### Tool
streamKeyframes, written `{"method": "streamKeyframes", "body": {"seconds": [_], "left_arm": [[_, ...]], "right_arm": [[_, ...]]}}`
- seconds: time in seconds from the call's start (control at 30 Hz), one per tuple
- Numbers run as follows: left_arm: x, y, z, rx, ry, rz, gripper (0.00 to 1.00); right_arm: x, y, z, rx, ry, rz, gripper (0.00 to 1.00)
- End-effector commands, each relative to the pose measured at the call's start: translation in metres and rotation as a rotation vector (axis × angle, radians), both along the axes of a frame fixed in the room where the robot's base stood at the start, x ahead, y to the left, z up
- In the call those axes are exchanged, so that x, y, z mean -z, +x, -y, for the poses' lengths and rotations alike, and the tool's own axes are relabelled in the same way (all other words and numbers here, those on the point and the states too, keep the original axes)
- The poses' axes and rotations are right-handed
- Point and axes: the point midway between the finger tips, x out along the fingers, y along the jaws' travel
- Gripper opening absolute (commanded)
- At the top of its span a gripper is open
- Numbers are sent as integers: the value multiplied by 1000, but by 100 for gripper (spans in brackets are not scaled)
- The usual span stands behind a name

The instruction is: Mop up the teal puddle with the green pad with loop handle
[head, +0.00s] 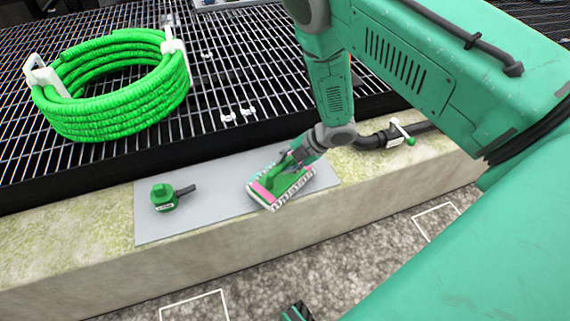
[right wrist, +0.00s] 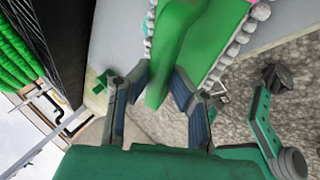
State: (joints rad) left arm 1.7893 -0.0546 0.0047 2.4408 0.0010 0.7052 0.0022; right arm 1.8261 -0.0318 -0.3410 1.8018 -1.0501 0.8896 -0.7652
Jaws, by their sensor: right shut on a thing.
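The green pad with loop handle (head: 264,192) has a pink band and a pale fringed edge. It is over the right part of a grey sheet (head: 222,180); I cannot tell whether it touches the sheet. My right gripper (head: 296,160) is shut on its green handle. In the right wrist view the handle (right wrist: 172,50) is between the two fingers (right wrist: 160,85).
A green valve-like part (head: 163,197) with a dark stub lies on the sheet's left. A green hose coil (head: 118,90) rests on the black grating (head: 235,70) behind. A dark pipe with a small valve (head: 400,133) is right of the pad. The pale ledge (head: 60,238) drops to speckled ground in front.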

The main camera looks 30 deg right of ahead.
Motion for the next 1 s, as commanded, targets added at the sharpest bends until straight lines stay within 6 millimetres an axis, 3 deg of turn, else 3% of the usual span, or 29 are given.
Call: {"method": "streamKeyframes", "body": {"seconds": [1.0], "left_arm": [[9,0,0,0,0,0,68]], "right_arm": [[17,0,0,0,0,0,0]]}}
